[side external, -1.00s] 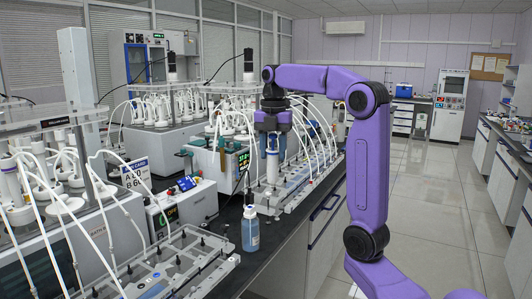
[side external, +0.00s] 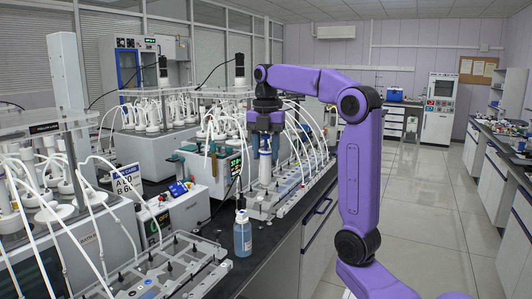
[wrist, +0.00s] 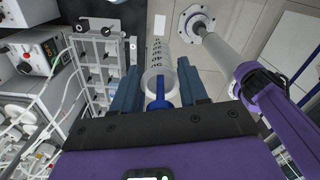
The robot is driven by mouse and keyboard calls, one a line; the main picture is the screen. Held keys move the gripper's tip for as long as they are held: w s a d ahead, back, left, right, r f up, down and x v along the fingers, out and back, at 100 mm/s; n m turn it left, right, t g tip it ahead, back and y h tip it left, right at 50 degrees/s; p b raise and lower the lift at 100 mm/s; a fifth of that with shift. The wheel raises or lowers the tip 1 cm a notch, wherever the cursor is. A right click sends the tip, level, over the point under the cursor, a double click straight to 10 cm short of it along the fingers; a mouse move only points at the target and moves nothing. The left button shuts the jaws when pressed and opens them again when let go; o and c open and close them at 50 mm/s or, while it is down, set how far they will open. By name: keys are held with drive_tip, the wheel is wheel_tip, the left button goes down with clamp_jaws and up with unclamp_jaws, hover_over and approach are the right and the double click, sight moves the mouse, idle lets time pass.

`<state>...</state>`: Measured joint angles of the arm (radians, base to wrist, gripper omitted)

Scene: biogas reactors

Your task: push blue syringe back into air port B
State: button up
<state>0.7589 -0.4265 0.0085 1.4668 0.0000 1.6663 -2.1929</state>
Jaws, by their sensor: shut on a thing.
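My gripper (side external: 265,150) is low over the tray on the bench in the side external view. In the wrist view, its blue-grey fingers (wrist: 158,92) are shut on the blue syringe (wrist: 157,102), one on each side. The syringe's blue plunger is towards the palm, and its clear, marked barrel runs away from it. In the side view the pale barrel of the syringe (side external: 265,166) stands upright below the fingers, over the tray (side external: 285,195). The syringe's tip and air port B are too small or hidden to make out.
A blue-capped bottle (side external: 242,234) stands at the bench edge, left of my gripper. A box with a green display (side external: 235,163) stands close left. White tubes (side external: 300,135) arch down just right of the gripper. A nearer tray (side external: 160,270) lies in front.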

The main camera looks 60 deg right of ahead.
drive_tip(key=shift+r, duration=0.95)
drive_tip(key=w+a+f, duration=0.4)
drive_tip(key=w+f, duration=0.1)
drive_tip(key=f, duration=0.3)
drive_tip(key=shift+w+f, duration=0.15)
drive_tip(key=shift+w, duration=0.1)
drive_tip(key=w+a+f, duration=0.1)
drive_tip(key=a+f, duration=0.1)
drive_tip(key=f, duration=0.1)
drive_tip(key=w+a+f, duration=0.1)
drive_tip(key=f, duration=0.2)
drive_tip(key=w+a+f, duration=0.1)
drive_tip(key=a+f, duration=0.1)
drive_tip(key=f, duration=0.1)
drive_tip(key=shift+a, duration=0.35)
drive_tip(key=shift+a+f, duration=0.15)
drive_tip(key=shift+f, duration=2.7)
drive_tip(key=shift+f, duration=1)
